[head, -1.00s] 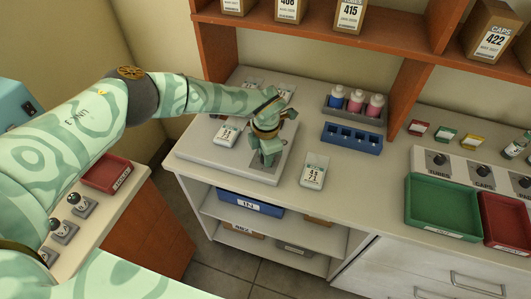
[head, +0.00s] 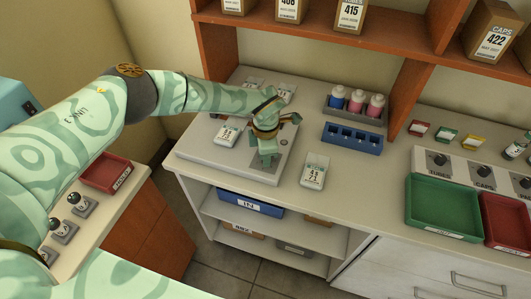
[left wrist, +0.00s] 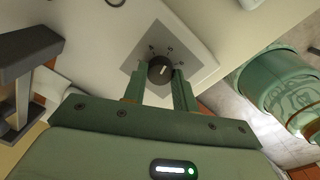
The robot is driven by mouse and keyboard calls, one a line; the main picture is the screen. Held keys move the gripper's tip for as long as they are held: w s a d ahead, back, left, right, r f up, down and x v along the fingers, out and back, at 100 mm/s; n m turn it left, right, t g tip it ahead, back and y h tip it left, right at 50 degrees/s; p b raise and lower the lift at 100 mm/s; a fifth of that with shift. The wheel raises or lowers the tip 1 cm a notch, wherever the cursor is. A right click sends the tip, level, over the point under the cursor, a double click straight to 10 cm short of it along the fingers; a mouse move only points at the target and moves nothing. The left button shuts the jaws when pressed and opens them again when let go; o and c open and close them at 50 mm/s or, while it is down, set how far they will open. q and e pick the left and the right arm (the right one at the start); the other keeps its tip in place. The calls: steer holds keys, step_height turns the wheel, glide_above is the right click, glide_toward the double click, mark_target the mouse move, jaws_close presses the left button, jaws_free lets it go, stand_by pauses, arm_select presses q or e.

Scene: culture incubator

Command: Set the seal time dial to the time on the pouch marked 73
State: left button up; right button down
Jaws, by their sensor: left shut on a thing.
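My left gripper (head: 267,160) is over the sealer plate at the counter's front left, pointing down. In the left wrist view its fingers (left wrist: 160,76) are shut on a round dark dial (left wrist: 160,68) with a pale pointer line, on a grey square panel (left wrist: 148,50) with small marks around it. The marks are too small to read. The pouch marked 73 (head: 314,172) lies on the counter right of the gripper, with 45 printed above the 73, as far as I can read. In the head view the gripper hides the dial. My right gripper is not in view.
Other pouches (head: 228,133) lie on and behind the plate. A bottle rack (head: 338,116) and an empty blue rack (head: 345,143) stand at the back. Green (head: 441,230) and red trays (head: 505,217) lie at the right. The counter around the pouch is clear.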

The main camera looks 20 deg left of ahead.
arm_select(q)
steer(key=o, duration=1)
steer(key=r, duration=0.5)
steer(key=r+p, duration=0.1)
steer(key=r, duration=0.5)
steer(key=r+p, duration=0.1)
steer(key=r, duration=0.4)
steer(key=shift+s+d+r, duration=0.2)
steer(key=shift+s, duration=0.15)
